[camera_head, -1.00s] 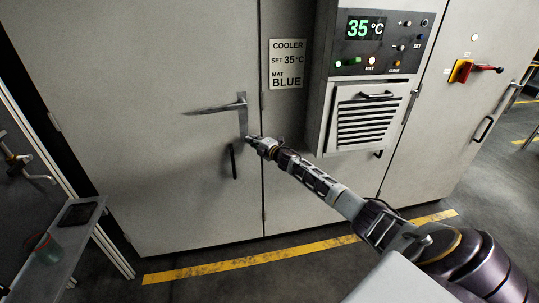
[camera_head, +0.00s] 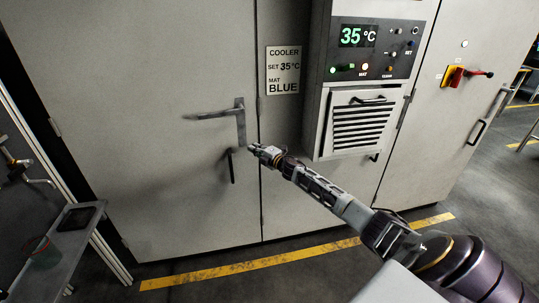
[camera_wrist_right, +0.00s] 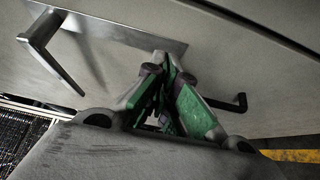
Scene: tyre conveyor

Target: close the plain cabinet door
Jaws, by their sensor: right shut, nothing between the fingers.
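The plain grey cabinet door (camera_head: 150,130) stands on the left in the head view and looks about flush with the panel to its right. It carries a metal lever handle (camera_head: 212,114) on a long plate, with a dark shadow-like bar below. My right gripper (camera_head: 252,148) is shut and empty at the door's right edge, by the lower end of the plate. In the wrist view its green-padded fingers (camera_wrist_right: 166,65) are together close to the door face, beside the lever handle (camera_wrist_right: 50,50). I cannot tell whether they touch it. My left gripper is not in view.
A cooler control box (camera_head: 365,85) with a 35 °C display juts out right of the door, near my right arm. A sign (camera_head: 283,70) hangs between them. A small bench (camera_head: 60,240) stands at lower left. A yellow line (camera_head: 250,265) crosses the floor in front.

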